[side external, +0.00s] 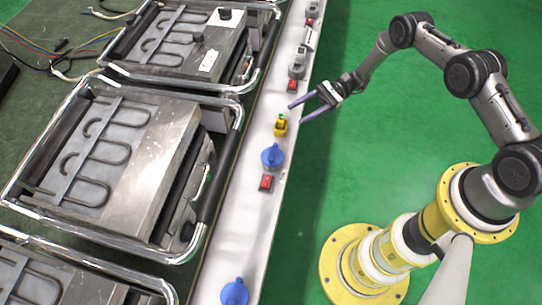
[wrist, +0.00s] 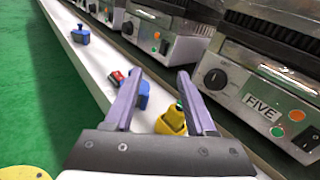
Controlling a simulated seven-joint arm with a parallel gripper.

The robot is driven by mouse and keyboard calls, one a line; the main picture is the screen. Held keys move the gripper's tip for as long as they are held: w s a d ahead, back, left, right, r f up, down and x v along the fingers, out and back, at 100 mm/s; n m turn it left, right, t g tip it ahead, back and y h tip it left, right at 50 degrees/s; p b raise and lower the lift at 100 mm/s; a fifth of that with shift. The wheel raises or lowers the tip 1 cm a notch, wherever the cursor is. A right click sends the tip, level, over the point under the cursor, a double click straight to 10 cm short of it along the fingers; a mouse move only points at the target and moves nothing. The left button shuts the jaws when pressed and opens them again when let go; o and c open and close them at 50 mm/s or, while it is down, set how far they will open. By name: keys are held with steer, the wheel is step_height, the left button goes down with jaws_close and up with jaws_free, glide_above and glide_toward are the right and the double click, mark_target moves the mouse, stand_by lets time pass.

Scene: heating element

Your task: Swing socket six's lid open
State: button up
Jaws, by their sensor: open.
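My gripper (side external: 297,113) is open and empty above the right edge of the white rail, beside a yellow unit with a green top (side external: 281,126). In the wrist view, my open gripper (wrist: 160,75) has the yellow unit (wrist: 172,120) below and between its fingers, nearer the right one. A blue socket (side external: 272,156) sits on the rail just nearer the camera; in the wrist view this blue socket (wrist: 143,93) is partly hidden by the left finger. I see no number on any socket, so I cannot tell which is six, or its lid's state.
Red switches (side external: 265,182) and grey sockets (side external: 297,68) line the white rail (side external: 243,215). Metal grills with black handles (side external: 215,180) stand close along its left side; one is labelled FIVE (wrist: 259,105). Green floor (side external: 335,190) to the right is clear except for my base.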

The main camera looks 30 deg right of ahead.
steer(key=m, duration=0.2)
glide_toward(271, 157)
steer(key=shift+t, duration=0.3)
steer(key=a, duration=0.6)
steer(key=a+f, duration=0.1)
steer(key=a, duration=0.3)
steer(key=shift+s, duration=0.15)
steer(key=shift+r, duration=0.1)
jaws_close()
stand_by(0.7)
